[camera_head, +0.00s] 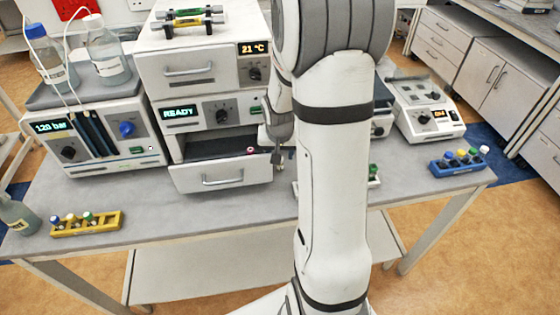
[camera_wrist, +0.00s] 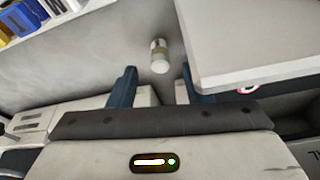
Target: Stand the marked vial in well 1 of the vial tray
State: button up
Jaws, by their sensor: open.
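In the wrist view a small vial (camera_wrist: 159,54) with a white end and an olive band lies beyond my fingertips, roughly in line with the gap between them. I cannot tell if it stands or lies, or read a mark on it. My gripper (camera_wrist: 156,85) is open and empty, its two dark blue fingers apart. In the head view my gripper (camera_head: 277,158) is low beside the open drawer (camera_head: 222,178) of the middle instrument, partly hidden by my arm. My arm hides the vial there. I cannot identify the vial tray or well 1 for certain.
A yellow rack (camera_head: 88,228) with several vials sits at the left of the bench, a blue rack (camera_head: 458,168) at the right. A white panel (camera_wrist: 255,45) lies close to the right finger. Bottles (camera_head: 105,52) top the left instrument.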

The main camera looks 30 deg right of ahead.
jog(key=shift+x, duration=1)
jog(key=shift+c, duration=0.5)
grip_shut()
